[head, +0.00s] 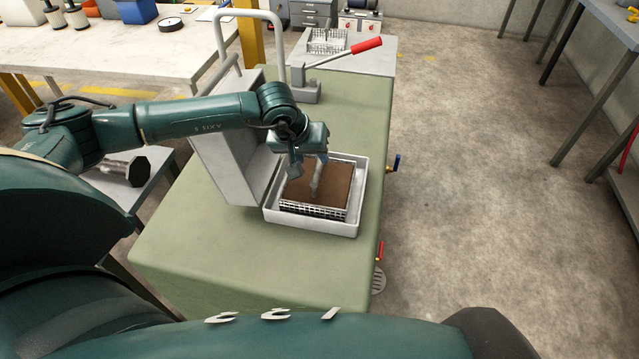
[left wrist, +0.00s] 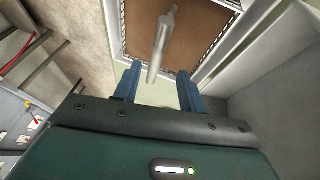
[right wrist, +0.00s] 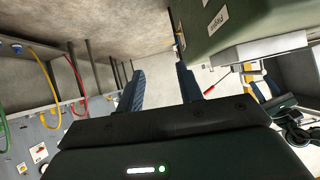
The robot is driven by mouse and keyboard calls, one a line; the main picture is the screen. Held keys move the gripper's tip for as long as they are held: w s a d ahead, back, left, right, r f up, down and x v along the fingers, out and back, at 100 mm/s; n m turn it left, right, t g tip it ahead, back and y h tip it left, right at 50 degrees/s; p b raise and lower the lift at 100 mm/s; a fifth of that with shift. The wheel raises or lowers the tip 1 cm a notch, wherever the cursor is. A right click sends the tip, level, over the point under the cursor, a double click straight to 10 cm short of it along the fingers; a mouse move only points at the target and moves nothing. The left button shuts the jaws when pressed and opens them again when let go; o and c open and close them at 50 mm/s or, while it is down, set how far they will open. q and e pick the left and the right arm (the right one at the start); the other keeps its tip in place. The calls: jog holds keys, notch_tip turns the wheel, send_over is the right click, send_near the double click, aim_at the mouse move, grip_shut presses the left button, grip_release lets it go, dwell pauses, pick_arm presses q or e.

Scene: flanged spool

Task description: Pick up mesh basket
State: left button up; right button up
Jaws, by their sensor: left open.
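A white mesh basket (head: 312,211) sits in a shallow white tray (head: 312,226) on the green cabinet. Its inside shows a flat brown surface, and a grey upright post (head: 316,178) rises from its middle. The basket's mesh edge also shows in the left wrist view (left wrist: 222,42). My left gripper (head: 314,155) is open above the basket. In the left wrist view its blue fingers (left wrist: 158,76) stand apart, with the post's end between and just beyond the tips; I cannot tell if they touch. My right gripper (right wrist: 160,73) is open and empty, away from the basket.
A grey hinged lid (head: 225,150) with a tube handle stands left of the tray. A red-handled lever (head: 365,45) stands behind. Another wire basket (head: 326,40) is on the far table. A white bench (head: 110,50) is at the back left. The floor at right is clear.

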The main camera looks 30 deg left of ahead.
aim_at(318, 166)
pick_arm(q)
jog(key=x, duration=0.3)
jog(key=p+x, duration=0.1)
jog(key=x, duration=0.1)
jog(key=shift+s+d, duration=0.15)
jog(key=shift+d, duration=0.2)
jog(key=shift+f, duration=0.35)
jog(key=shift+f+b, duration=0.2)
jog(key=shift+b, duration=0.2)
grip_shut()
dwell(0.4)
